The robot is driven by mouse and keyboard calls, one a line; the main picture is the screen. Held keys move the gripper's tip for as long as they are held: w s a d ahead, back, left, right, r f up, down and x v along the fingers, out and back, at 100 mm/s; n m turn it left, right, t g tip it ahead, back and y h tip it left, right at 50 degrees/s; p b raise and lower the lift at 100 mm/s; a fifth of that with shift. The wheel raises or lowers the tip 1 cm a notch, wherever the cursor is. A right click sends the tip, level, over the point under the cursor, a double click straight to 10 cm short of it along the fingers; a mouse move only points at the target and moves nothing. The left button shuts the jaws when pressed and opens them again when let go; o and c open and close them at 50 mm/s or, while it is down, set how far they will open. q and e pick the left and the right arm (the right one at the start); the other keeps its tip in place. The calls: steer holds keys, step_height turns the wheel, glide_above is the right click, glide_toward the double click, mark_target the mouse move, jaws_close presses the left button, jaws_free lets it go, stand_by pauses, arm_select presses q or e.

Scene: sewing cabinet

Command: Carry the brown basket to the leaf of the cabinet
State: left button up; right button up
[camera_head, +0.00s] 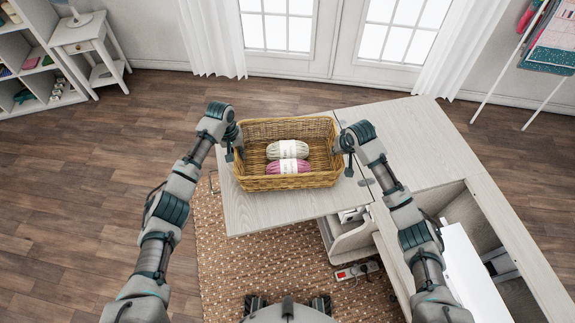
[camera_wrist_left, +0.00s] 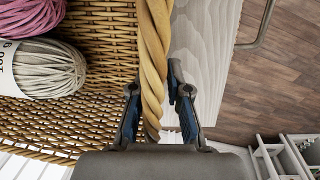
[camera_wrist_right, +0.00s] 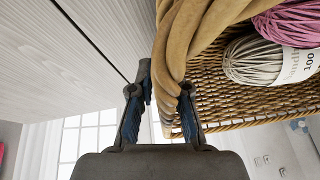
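The brown wicker basket (camera_head: 262,183) appears to rest on the pale wooden leaf (camera_head: 255,213) of the cabinet (camera_head: 420,150). A cream yarn ball (camera_head: 288,149) and a pink yarn ball (camera_head: 275,168) lie in it. My left gripper (camera_head: 236,148) is at the basket's left rim. In the left wrist view its fingers (camera_wrist_left: 158,105) stand apart on both sides of the twisted rim (camera_wrist_left: 154,50), with a gap on one side. My right gripper (camera_head: 346,160) is at the right rim. In the right wrist view its fingers (camera_wrist_right: 160,105) stand apart, with the rim (camera_wrist_right: 175,45) close to one finger.
The cabinet top continues right past a seam. An open compartment with a white panel (camera_head: 468,270) is at the lower right. A woven rug (camera_head: 240,270) and a power strip (camera_head: 357,271) lie below. A small side table (camera_head: 85,35) and shelves (camera_head: 35,60) stand at the upper left.

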arm_select(q)
steer(key=shift+o, duration=0.8)
steer(key=shift+r, duration=0.2)
arm_select(e)
steer(key=shift+o, duration=0.8)
steer(key=shift+r, duration=0.15)
arm_select(q)
steer(key=shift+d+r, duration=0.1)
arm_select(e)
steer(key=shift+a, duration=0.1)
steer(key=shift+r, duration=0.1)
arm_select(q)
step_height(320, 180, up, 12)
steer(key=a, duration=0.1)
steer(key=shift+a, duration=0.2)
arm_select(e)
steer(key=v, duration=1.1)
steer(key=shift+r, duration=0.35)
arm_select(q)
steer(key=shift+f, duration=0.2)
arm_select(e)
steer(key=shift+s, duration=0.15)
